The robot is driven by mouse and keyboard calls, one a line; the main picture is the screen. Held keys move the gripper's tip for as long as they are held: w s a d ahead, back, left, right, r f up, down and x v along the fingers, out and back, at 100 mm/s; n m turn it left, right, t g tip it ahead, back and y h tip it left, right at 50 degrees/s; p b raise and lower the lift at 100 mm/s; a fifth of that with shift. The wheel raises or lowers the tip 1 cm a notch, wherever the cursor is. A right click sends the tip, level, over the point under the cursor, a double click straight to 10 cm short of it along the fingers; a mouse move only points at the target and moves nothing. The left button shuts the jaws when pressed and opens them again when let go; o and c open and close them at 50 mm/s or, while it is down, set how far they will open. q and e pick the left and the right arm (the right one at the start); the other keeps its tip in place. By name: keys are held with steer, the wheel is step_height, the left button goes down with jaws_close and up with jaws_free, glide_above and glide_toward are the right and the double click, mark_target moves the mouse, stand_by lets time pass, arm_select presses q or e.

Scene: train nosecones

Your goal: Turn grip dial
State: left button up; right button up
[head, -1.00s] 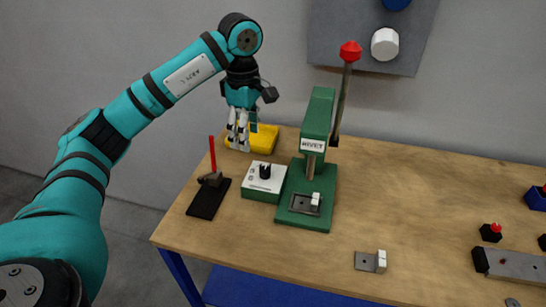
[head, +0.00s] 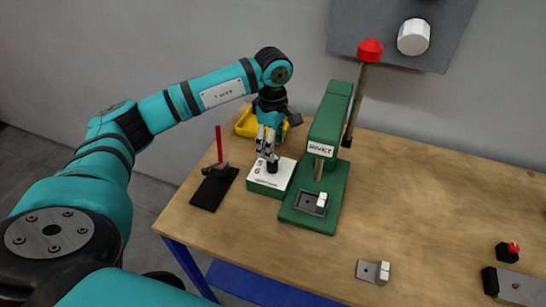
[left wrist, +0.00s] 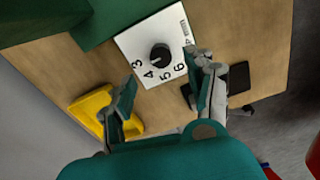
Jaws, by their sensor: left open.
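The grip dial is a black knob (left wrist: 159,57) on a white-topped green box; numbers, 3 to 6 among them, are printed around it in the left wrist view. In the head view the box (head: 268,185) stands left of the green rivet press (head: 320,165), and the knob (head: 272,166) shows just below my fingers. My left gripper (head: 267,152) points down over the dial. In the left wrist view its fingers (left wrist: 163,92) are spread wide, with the knob ahead between them and nothing held. Whether a finger touches the knob cannot be told. My right gripper is not in view.
A yellow tray (head: 245,122) lies behind the box. A black stand with a red upright rod (head: 219,145) is at its left. The press lever has a red knob (head: 370,48). A small metal bracket (head: 373,271) lies in front; the table's middle is clear.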

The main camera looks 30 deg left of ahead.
mark_target(273, 164)
arm_select(q)
step_height(273, 164, down, 6)
steer(key=shift+r+p, duration=0.2)
steer(key=shift+p, duration=0.4)
steer(key=shift+f, duration=0.55)
jaws_close()
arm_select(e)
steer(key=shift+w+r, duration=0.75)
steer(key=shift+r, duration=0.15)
